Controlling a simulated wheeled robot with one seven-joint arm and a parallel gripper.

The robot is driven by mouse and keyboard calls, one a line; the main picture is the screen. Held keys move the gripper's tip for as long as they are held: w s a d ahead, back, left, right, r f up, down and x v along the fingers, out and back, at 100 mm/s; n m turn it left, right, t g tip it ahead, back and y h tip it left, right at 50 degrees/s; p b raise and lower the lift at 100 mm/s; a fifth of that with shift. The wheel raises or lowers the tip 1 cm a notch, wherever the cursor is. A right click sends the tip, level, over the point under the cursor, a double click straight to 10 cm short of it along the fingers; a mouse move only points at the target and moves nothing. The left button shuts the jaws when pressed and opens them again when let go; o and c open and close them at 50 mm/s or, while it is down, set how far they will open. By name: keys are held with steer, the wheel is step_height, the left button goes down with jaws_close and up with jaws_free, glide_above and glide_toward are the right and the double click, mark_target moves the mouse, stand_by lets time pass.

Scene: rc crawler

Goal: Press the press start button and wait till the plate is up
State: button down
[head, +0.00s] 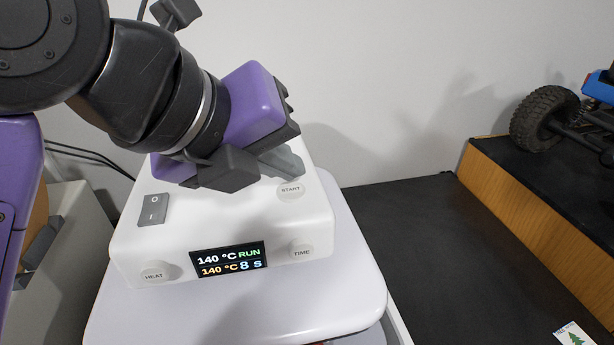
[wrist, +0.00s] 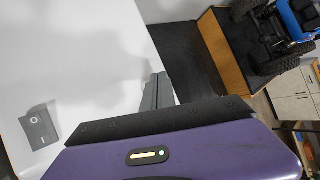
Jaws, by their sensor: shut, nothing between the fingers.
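The white press (head: 220,225) stands in the middle of the head view. Its display (head: 228,258) reads 140 °C RUN above 140 °C 8 s. The round START button (head: 291,190) is on the right of its top face, and my gripper (head: 297,172) is shut and empty with its tips right beside it. I cannot tell whether the tips touch the button. In the wrist view my shut fingers (wrist: 158,90) reach over the white housing, and the button is hidden. The upper plate (head: 350,280) extends under the control housing; its height above the base is hard to tell.
A power switch (head: 154,209), a HEAT button (head: 155,272) and a TIME button (head: 301,250) are on the press. A dark bench (head: 420,230) lies to the right. Beyond it, a wooden-sided step (head: 530,215) carries a blue crawler (head: 600,88). A tree card (head: 574,335) lies at lower right.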

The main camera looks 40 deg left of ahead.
mark_target(287, 194)
steer(key=shift+r, duration=0.1)
steer(key=shift+r+p, duration=1.35)
steer(key=shift+r, duration=1.1)
steer(key=shift+w, duration=0.1)
